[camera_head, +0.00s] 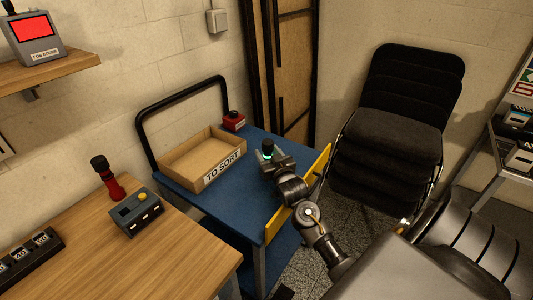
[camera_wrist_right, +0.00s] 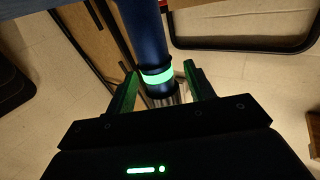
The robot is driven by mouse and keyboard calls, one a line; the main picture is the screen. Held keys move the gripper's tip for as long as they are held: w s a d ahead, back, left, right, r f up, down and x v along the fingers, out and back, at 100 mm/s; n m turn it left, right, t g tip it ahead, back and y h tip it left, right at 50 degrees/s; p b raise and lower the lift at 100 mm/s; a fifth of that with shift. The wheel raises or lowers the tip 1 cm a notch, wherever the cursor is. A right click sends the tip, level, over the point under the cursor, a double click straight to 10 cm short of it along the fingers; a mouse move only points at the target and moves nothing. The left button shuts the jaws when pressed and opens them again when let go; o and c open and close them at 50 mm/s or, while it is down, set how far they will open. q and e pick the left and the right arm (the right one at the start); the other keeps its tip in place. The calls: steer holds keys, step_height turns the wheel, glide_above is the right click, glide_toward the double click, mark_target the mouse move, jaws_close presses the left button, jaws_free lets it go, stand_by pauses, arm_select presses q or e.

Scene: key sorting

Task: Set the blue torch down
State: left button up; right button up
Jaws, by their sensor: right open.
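The blue torch (camera_wrist_right: 143,28) has a dark head and a glowing green ring. In the head view its dark top (camera_head: 267,145) shows above the blue cart top (camera_head: 195,195), near the cart's right side. It looks upright; its foot is hidden by my gripper, so I cannot see the contact with the cart clearly. My right gripper (camera_head: 270,160) is open, with one finger on each side of the torch near the green ring, as the right wrist view (camera_wrist_right: 162,88) shows. My left gripper is not in view.
An open cardboard tray labelled TO SORT (camera_head: 178,155) and a red box with a black button (camera_head: 234,121) are on the cart. A black handle and a yellow panel (camera_head: 288,218) edge it. A red torch (camera_head: 113,187) and a grey box (camera_head: 137,212) stand on the wooden table.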

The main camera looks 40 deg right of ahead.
mark_target(267, 144)
steer(key=shift+a+f+p, duration=0.3)
steer(key=shift+f, duration=0.15)
step_height(267, 144, up, 9)
steer(key=p, duration=0.8)
steer(key=shift+r+p, duration=0.15)
steer(key=shift+p, duration=0.2)
steer(key=s+a+r+n+y+p, duration=0.1)
steer(key=s+a+r, duration=0.2)
steer(key=a, duration=0.4)
steer(key=s+a+r+n+y+p, duration=0.1)
steer(key=s+a+r+n+y, duration=0.1)
steer(key=a+r, duration=0.3)
steer(key=s+a+r+n+y+p, duration=0.2)
steer(key=s+a+r, duration=0.2)
steer(key=a, duration=0.5)
steer(key=shift+s+t, duration=0.3)
steer(key=shift+t, duration=0.1)
